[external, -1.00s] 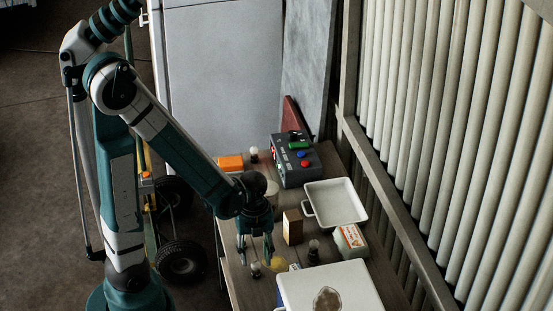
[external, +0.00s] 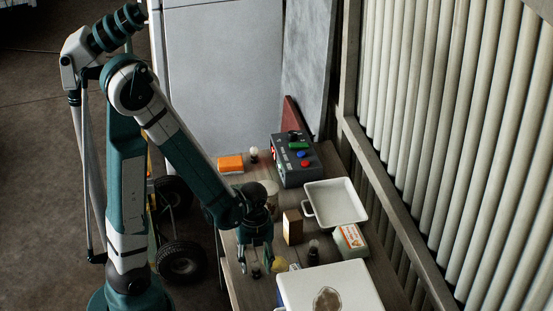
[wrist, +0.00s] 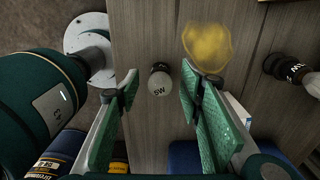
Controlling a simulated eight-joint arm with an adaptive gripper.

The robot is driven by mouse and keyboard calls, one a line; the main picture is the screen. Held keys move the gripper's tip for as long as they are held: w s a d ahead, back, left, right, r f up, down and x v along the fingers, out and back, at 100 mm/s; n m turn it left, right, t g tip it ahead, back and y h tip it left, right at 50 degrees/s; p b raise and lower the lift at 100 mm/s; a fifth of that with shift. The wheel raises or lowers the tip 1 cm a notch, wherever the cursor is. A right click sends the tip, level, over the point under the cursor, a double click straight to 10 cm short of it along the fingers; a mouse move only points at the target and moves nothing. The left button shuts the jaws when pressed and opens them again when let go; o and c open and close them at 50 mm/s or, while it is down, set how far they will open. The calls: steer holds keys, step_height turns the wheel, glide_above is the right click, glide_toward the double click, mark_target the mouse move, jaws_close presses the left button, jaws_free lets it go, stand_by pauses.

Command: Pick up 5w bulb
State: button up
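The 5W bulb (wrist: 160,87) stands in the wrist view between and a little beyond my fingers, with "5W" on its pale body and a dark end. It also shows in the external view (external: 256,271), low under my gripper and partly hidden. My gripper (wrist: 158,92) is open, with its green finger pads on either side of the bulb's line and not visibly touching it. In the external view my gripper (external: 255,262) points down over the near left part of the table.
A yellow lump (wrist: 207,45) lies just right of the bulb. A dark-based bulb (wrist: 291,70) is farther right. In the external view, a wooden block (external: 292,227), a white tray (external: 335,202), a control box (external: 294,160) and a white lidded box (external: 330,287) crowd the table.

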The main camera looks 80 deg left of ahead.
mark_target(255, 266)
steer(key=shift+c, duration=0.6)
steer(key=c, duration=0.9)
steer(key=shift+r, duration=0.15)
steer(key=shift+r+p, duration=1.4)
steer(key=shift+r, duration=3.45)
